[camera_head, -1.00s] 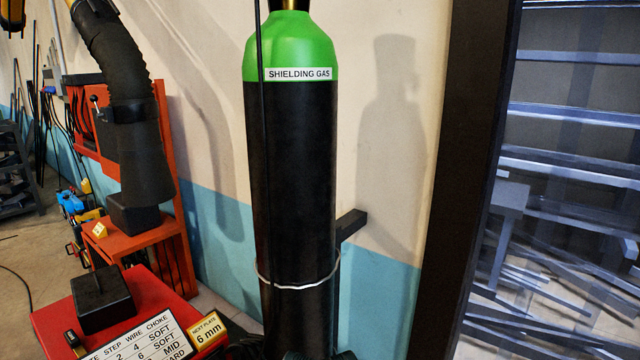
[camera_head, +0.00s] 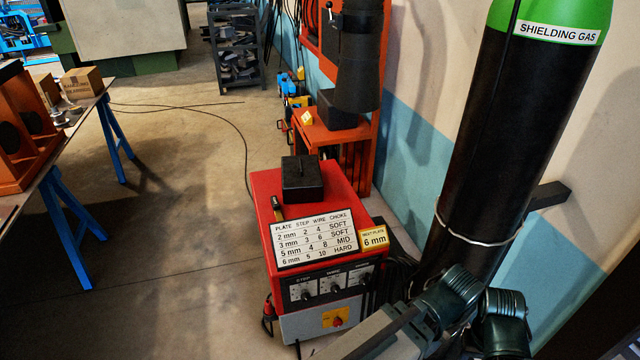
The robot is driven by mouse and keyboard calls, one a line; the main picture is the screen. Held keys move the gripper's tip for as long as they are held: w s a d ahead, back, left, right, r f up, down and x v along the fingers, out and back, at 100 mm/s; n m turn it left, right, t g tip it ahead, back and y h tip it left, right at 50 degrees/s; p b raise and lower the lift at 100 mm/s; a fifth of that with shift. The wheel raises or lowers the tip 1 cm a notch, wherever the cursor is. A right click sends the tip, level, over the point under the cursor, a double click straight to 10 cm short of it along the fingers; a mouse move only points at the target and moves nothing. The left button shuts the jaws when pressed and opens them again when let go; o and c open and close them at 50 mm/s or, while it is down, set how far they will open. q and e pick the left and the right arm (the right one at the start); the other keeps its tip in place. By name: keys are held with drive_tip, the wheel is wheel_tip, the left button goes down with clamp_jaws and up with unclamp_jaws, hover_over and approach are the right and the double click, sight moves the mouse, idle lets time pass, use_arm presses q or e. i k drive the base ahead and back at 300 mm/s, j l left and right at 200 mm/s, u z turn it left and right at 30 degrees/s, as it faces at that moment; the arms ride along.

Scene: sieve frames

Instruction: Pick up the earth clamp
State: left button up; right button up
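A red welding machine (camera_head: 341,190) stands on the floor in the middle of the view. A small dark clamp-like thing with red on it (camera_head: 268,314) hangs at the lower left side of the machine. It may be the earth clamp, but it is too small to tell. Part of my arm (camera_head: 452,292) shows at the lower right, in front of the machine's right side and the gas cylinder's foot. No gripper fingers show, so I cannot tell where my grippers are relative to the clamp-like thing.
A gas cylinder (camera_head: 500,140) stands at the right by the wall. A black box (camera_head: 302,180), a chart (camera_head: 315,238) and a "6 mm" card (camera_head: 374,238) are on the machine. A table on blue trestles (camera_head: 72,225) stands left. The floor (camera_head: 170,250) between is mostly clear.

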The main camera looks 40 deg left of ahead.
sight(276, 207)
drive_tip(key=u, duration=1.55)
drive_tip(key=i+j+z, duration=0.1)
drive_tip(key=i+j, duration=0.4)
drive_tip(key=j, duration=0.2)
drive_tip(key=i+j+z, duration=0.15)
drive_tip(key=i+j, duration=0.35)
drive_tip(key=j, duration=0.2)
drive_tip(key=i+j+z, duration=0.15)
drive_tip(key=j, duration=0.25)
drive_tip(key=i+j, duration=0.3)
drive_tip(key=i+j+z, duration=0.05)
